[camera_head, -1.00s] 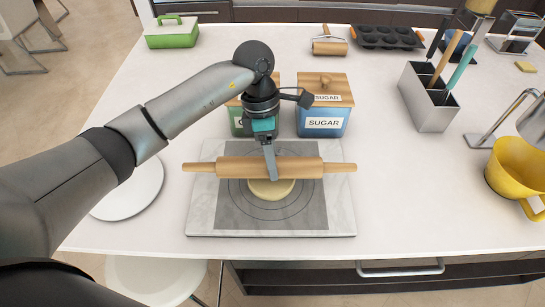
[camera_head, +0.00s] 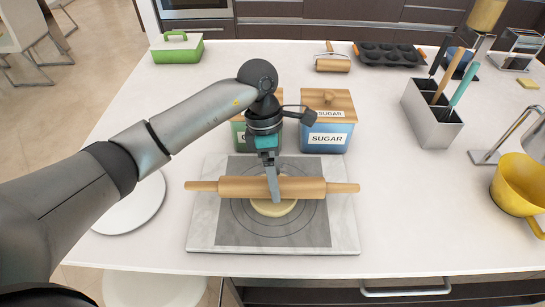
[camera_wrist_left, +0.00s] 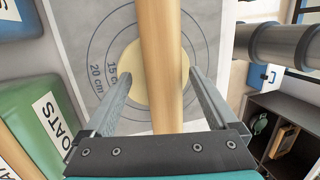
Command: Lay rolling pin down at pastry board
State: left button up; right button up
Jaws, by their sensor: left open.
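A wooden rolling pin (camera_head: 300,188) lies crosswise over a round of pale dough (camera_head: 272,208) on the grey and white pastry board (camera_head: 345,236). My left gripper (camera_head: 273,190) points down at the middle of the pin. In the left wrist view the pin (camera_wrist_left: 160,60) runs between the two fingers of my left gripper (camera_wrist_left: 155,95), with a gap on each side, so the fingers are open around it. The dough (camera_wrist_left: 130,72) shows under the pin there. Whether the pin touches the dough is hard to tell. My right gripper is not in view.
A blue sugar canister (camera_head: 327,128) and a green canister (camera_head: 238,133) stand just behind the board. A white plate (camera_head: 135,212) lies to its left. A utensil holder (camera_head: 430,115) and yellow mixer bowl (camera_head: 516,185) stand to the right. Counter between board and bowl is clear.

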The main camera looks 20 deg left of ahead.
pick_arm(q)
jog(key=v, duration=1.5)
